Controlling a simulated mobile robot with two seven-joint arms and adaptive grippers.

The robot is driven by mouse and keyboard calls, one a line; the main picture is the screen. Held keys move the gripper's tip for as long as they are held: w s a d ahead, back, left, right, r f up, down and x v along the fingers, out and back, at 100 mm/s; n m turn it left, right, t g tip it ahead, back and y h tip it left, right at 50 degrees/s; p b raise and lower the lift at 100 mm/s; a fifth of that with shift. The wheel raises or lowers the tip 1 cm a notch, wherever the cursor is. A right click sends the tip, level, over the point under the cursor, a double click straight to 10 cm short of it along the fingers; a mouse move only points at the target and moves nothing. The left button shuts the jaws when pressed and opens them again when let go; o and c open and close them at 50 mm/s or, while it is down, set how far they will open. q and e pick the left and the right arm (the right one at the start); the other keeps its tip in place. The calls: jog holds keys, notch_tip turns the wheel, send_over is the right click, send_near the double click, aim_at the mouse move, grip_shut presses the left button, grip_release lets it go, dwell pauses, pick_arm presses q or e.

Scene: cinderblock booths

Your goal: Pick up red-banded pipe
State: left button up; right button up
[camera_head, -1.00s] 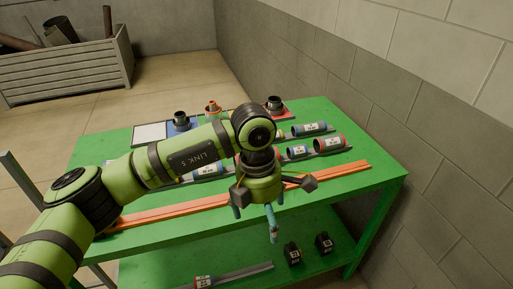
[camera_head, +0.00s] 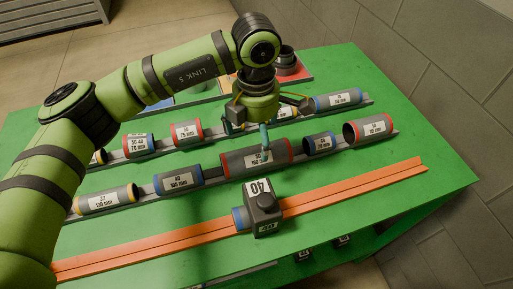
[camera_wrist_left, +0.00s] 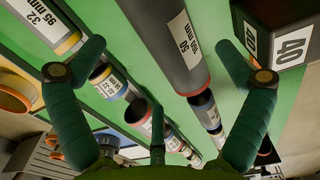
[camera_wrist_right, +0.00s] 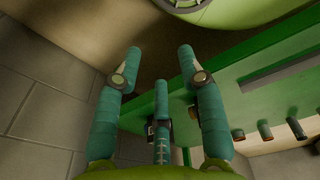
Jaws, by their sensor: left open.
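Several dark grey pipes with red bands lie on rails on the green table. The longest red-banded pipe (camera_head: 240,163) lies in the middle of the front rail. Shorter red-banded pipes lie on the back rail (camera_head: 186,133) and at the front rail's right end (camera_head: 370,130). My left gripper (camera_head: 248,138) hangs over the long pipe, fingers spread and empty; one fingertip overlaps the pipe in the picture, contact unclear. In the left wrist view a labelled grey pipe (camera_wrist_left: 165,35) runs between the open fingers. My right gripper (camera_wrist_right: 158,72) has its fingers apart and empty, beside the table's side.
Blue-banded (camera_head: 179,180) and yellow-banded (camera_head: 105,200) pipes share the front rail. A black block marked 40 (camera_head: 265,215) stands in front of the long pipe, by an orange rail (camera_head: 345,192). A cinderblock wall (camera_head: 440,90) borders the right. Green table is bare at front right.

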aim_at(255, 147)
pick_arm(q)
jog(key=shift+s+f+p, duration=0.15)
jog(key=shift+f+p, duration=0.3)
jog(key=shift+f, duration=0.1)
jog(key=shift+s+f+p, duration=0.15)
jog(key=shift+f+p, duration=0.25)
jog(key=shift+f, duration=0.1)
notch_tip(255, 147, down, 4)
jog(key=shift+w+a+f+p, duration=0.15)
jog(key=shift+f+p, duration=0.1)
jog(key=shift+p, duration=0.8)
jog(key=shift+f, duration=0.25)
jog(key=c, duration=1.3)
jog(key=shift+c, duration=0.9)
pick_arm(e)
jog(key=s+r, duration=0.3)
jog(key=shift+a+r, duration=0.1)
jog(key=shift+r, duration=0.05)
